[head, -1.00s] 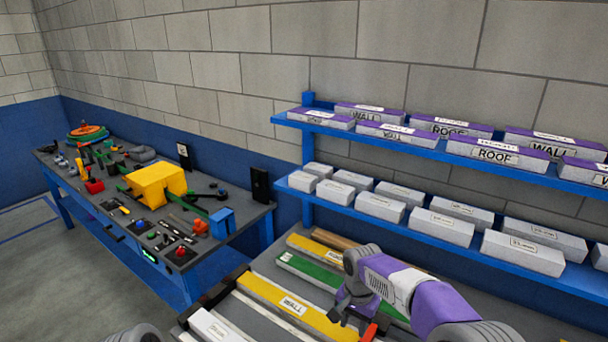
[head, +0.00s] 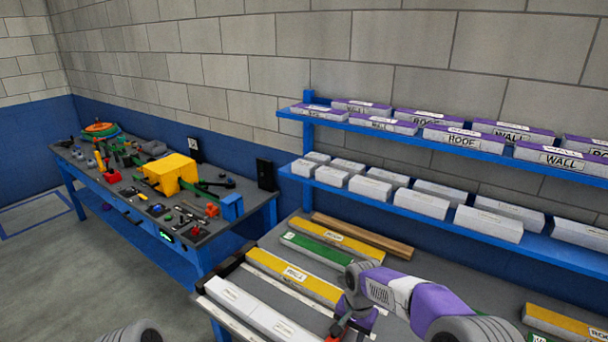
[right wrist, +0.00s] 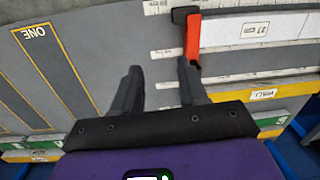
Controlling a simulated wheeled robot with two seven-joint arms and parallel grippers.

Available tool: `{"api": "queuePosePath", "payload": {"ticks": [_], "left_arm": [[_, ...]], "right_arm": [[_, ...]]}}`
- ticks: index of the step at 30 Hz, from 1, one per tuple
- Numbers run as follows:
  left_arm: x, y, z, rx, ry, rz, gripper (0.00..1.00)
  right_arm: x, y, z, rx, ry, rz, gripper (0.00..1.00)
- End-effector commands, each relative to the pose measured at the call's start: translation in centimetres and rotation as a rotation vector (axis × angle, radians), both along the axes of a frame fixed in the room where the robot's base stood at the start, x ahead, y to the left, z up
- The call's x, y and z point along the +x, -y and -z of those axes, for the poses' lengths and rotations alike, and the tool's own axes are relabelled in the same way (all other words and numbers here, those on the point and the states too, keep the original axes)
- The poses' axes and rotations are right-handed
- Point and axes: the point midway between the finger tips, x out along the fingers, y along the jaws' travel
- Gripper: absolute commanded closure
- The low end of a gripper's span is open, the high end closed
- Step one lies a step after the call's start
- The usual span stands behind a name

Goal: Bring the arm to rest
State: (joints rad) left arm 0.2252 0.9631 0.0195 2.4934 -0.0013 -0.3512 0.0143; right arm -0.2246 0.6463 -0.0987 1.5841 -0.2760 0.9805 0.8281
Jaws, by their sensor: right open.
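My right arm comes in from the right in the head view, purple and grey, bent over the workbench. Its gripper (head: 346,326) points down near the bench's front and is partly cut off by the lower edge. In the right wrist view the right gripper (right wrist: 160,78) shows two dark fingers apart, with nothing between them. A red-orange lever (right wrist: 192,40) on a dark block stands beside the finger on the right; I cannot tell if they touch. My left gripper is out of view.
White (head: 250,309), yellow (head: 289,275) and green (head: 317,249) strips lie on the workbench. A blue shelf rack (head: 309,160) with labelled boxes stands behind. A side table (head: 215,232) with tools and a yellow block (head: 170,173) is at the left. The floor (head: 50,265) at left is clear.

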Motion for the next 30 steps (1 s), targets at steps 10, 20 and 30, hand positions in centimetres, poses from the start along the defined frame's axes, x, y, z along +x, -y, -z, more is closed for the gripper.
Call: {"api": "queuePosePath", "payload": {"ticks": [10,20,30], "left_arm": [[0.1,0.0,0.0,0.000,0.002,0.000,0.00],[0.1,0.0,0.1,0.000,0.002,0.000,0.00],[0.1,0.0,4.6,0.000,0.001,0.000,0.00]], "right_arm": [[-5.3,-1.0,12.1,0.144,-0.014,-0.144,0.57],[-18.0,-2.2,22.6,0.288,0.054,-0.249,0.57],[-23.9,-2.3,28.5,0.289,0.107,-0.283,0.57]]}}
